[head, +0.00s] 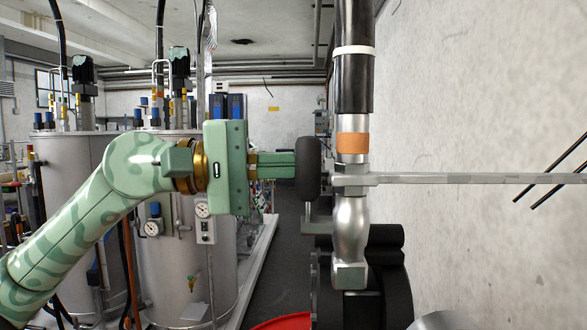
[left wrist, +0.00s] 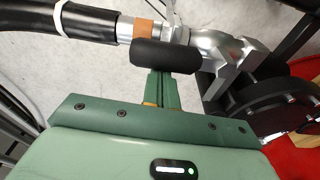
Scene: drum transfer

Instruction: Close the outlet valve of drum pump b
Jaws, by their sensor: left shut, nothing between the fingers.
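The outlet valve (head: 351,178) sits in a silver pipe below an orange band (head: 352,143) and a black hose (head: 354,75). Its long grey lever (head: 460,178) points right, square across the upright pipe, in the head view. My left gripper (head: 290,166) is shut and empty, level with the valve on its left. A black rounded piece (head: 308,168) stands between the green fingers and the pipe; it also shows in the left wrist view (left wrist: 166,55). I cannot tell whether it touches the valve. No pump label is readable. My right gripper is out of view.
Large grey tanks (head: 175,265) with gauges stand at the left. A bare concrete wall (head: 480,80) is close on the right, beside the lever. Black machinery (head: 390,270) and a red edge (head: 285,322) lie below the pipe. A narrow aisle floor (head: 280,245) shows between.

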